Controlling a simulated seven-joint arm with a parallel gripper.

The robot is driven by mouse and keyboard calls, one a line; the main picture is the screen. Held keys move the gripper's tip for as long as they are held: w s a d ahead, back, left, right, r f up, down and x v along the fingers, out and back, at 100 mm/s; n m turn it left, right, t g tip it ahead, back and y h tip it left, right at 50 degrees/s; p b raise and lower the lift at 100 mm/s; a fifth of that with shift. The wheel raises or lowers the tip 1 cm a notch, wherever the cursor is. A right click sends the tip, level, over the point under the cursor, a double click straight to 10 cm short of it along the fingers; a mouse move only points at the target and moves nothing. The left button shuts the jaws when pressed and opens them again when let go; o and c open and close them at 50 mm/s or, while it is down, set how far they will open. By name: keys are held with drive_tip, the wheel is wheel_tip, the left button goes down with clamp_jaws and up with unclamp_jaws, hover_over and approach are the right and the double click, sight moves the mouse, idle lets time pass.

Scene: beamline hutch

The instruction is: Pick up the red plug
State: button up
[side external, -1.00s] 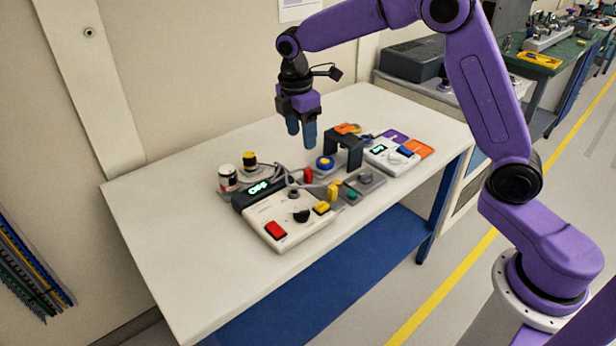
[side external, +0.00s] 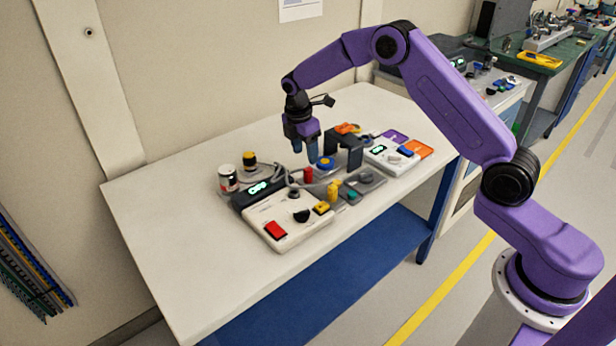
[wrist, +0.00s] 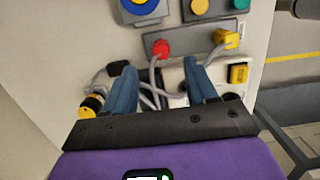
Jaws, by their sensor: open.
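The red plug (side external: 308,174) stands upright near the middle of the bench, among the devices. In the wrist view the red plug (wrist: 160,48) sits on a grey block, with a grey cable running from it. My gripper (side external: 313,160) is pointing down just above and behind the red plug. In the wrist view my gripper (wrist: 160,66) is open, with blue fingers spread and nothing between the tips but cable and bench below. The red plug shows just beyond the fingertips.
A yellow plug (wrist: 227,38) stands beside the red plug on the same block. A white control box (side external: 280,238) with a red button lies in front. The bench's left side is clear.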

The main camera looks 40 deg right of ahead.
sight(308, 169)
drive_tip(key=shift+d+f, duration=0.2)
drive_tip(key=shift+f, duration=1.2)
drive_tip(key=shift+d+f, duration=0.15)
drive_tip(key=shift+f, duration=1.2)
drive_tip(key=shift+d+f, duration=0.2)
drive_tip(key=shift+f, duration=1.2)
clamp_jaws()
